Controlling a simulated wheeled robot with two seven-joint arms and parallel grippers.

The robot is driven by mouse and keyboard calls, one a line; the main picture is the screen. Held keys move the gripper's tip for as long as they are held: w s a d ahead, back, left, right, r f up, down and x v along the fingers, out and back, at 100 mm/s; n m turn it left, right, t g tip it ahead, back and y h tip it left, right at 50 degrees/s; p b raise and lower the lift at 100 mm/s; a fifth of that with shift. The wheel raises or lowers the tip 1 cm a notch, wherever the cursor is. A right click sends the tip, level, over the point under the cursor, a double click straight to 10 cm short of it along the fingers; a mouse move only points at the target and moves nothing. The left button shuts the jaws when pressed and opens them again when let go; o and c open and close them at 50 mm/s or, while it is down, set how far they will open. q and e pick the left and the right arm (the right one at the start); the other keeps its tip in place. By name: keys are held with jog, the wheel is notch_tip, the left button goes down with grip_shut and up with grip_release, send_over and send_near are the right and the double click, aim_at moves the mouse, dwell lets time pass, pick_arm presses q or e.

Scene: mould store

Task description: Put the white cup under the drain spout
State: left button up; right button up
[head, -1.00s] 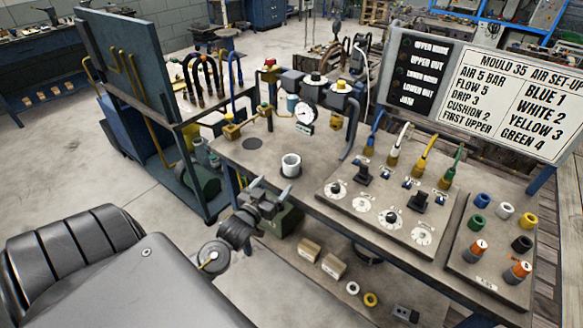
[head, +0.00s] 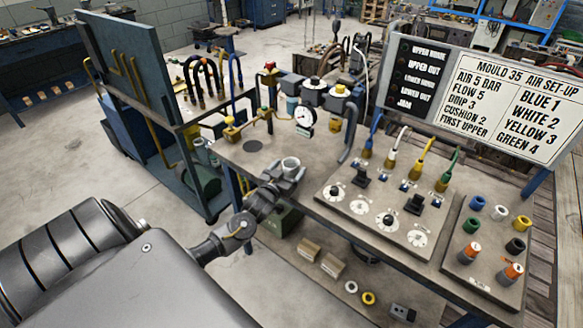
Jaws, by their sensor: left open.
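The white cup (head: 290,163) stands upright on the bench top, left of the dial panel. My left gripper (head: 286,174) is open at the cup, its fingers on the near side and flanks of it. The fingers and wrist hide the lower part of the cup, and I cannot tell whether they touch it. I cannot pick out the drain spout for sure. A row of air fittings with a round gauge (head: 305,121) stands behind the cup, and a brass fitting (head: 233,130) is at the bench's left end. My right gripper is not in view.
A dark round disc (head: 253,147) lies on the bench top, left of the cup, with bare surface around it. The dial panel (head: 375,215) with coloured hoses is close on the right. A sign board (head: 480,95) rises at the back right.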

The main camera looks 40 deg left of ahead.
pick_arm(q)
jog(key=shift+w, duration=0.3)
jog(key=shift+c, duration=0.2)
jog(key=c, duration=1.1)
jog(key=shift+r, duration=0.15)
